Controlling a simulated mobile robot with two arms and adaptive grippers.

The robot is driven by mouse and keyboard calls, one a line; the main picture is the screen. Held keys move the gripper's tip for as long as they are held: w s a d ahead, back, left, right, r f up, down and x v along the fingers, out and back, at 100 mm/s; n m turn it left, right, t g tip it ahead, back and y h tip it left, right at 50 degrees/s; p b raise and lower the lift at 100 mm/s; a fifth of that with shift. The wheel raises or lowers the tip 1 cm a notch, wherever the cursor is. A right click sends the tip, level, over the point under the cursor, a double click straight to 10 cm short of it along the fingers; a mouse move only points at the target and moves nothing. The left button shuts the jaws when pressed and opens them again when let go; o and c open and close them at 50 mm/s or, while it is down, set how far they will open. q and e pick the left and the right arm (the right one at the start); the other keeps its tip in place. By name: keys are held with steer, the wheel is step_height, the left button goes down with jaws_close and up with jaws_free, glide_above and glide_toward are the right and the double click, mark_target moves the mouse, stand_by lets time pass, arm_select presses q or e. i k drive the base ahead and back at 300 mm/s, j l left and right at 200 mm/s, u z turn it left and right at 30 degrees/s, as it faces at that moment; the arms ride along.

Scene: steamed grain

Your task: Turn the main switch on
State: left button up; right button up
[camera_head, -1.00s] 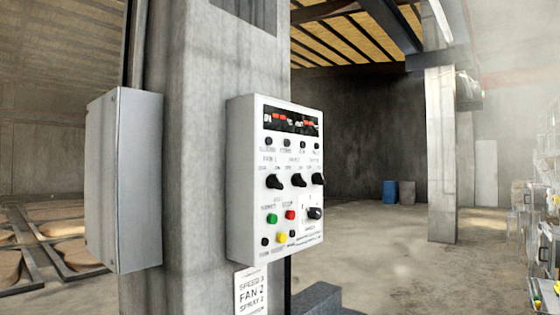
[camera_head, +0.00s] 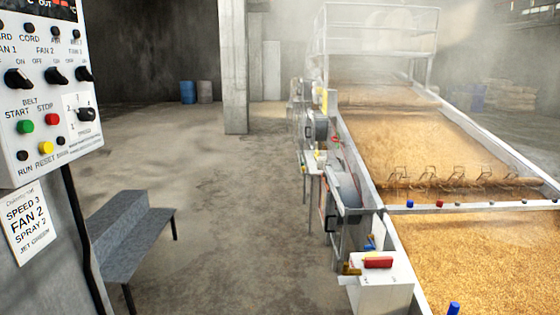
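A white control panel (camera_head: 60,130) is cut off by the left edge of the head view, on a concrete pillar. It carries a row of black rotary knobs (camera_head: 55,76), a green start button (camera_head: 26,126), a red stop button (camera_head: 53,119) and a yellow button (camera_head: 46,147). Neither of my grippers shows in this view.
A paper sign (camera_head: 28,225) hangs below the panel. A grey bench (camera_head: 130,225) stands beside the pillar. A long grain bed (camera_head: 430,150) with a white box (camera_head: 380,290) at its near corner fills the right. Barrels (camera_head: 188,92) stand far back. The middle floor is clear.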

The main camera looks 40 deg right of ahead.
mark_target(372, 260)
steer(key=z, duration=2.15)
steer(key=i+j+z, duration=0.1)
steer(key=i+j, duration=0.25)
steer(key=i+j+z, duration=0.1)
steer(key=i+j, duration=0.25)
steer(key=j, duration=0.2)
